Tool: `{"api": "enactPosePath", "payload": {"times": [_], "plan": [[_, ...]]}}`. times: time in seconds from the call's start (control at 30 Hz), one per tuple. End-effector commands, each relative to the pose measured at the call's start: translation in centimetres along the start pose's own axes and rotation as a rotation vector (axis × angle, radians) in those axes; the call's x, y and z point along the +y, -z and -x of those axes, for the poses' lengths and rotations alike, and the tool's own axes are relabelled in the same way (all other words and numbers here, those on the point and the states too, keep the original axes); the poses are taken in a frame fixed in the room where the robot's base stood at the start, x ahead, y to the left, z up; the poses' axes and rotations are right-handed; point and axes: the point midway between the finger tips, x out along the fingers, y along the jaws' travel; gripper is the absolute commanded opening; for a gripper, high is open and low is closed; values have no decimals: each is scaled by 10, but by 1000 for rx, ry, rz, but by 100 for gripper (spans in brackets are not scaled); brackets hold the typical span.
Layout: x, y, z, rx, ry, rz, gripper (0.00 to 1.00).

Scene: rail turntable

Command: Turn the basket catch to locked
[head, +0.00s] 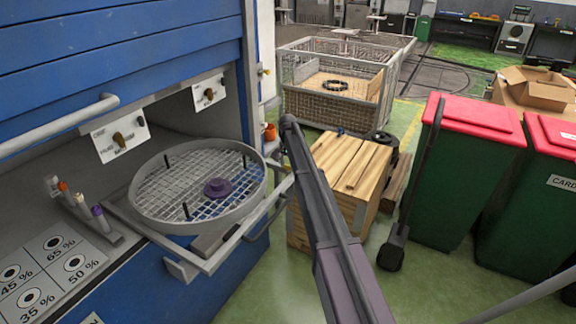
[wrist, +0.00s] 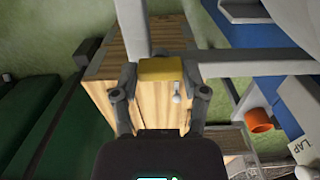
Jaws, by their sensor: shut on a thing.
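The round mesh basket (head: 150,205) sits on a grey carrier frame (head: 222,262) in front of the blue cabinet. A purple knob (head: 218,188) stands at its middle. In the wrist view, a yellow block (wrist: 160,68) lies between the fingers of my gripper (wrist: 160,76), beside grey bars. My gripper is shut on this block. A small white lever (wrist: 178,93) shows just below it. I cannot tell for certain that the block is the basket catch, nor its setting. In the head view my arm crosses the middle and my gripper cannot be made out.
A wooden crate (head: 345,165) stands on the floor behind my arm. Green bins with red lids (head: 470,122) stand at the right. A wire cage (head: 335,103) is farther back.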

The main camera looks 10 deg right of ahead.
Motion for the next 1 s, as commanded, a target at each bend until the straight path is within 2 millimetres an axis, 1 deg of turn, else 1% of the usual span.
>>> {"api": "enactPosePath", "payload": {"times": [0.03,0.37,0.4,0.5,1.0], "plan": [[1,-3,0,-6,-2,-5,10],[1,-3,0,-6,-2,-6,10],[1,-3,0,-6,-2,-6,66],[1,-2,0,-4,-2,-6,91],[0,0,0,-1,0,1,91]]}}
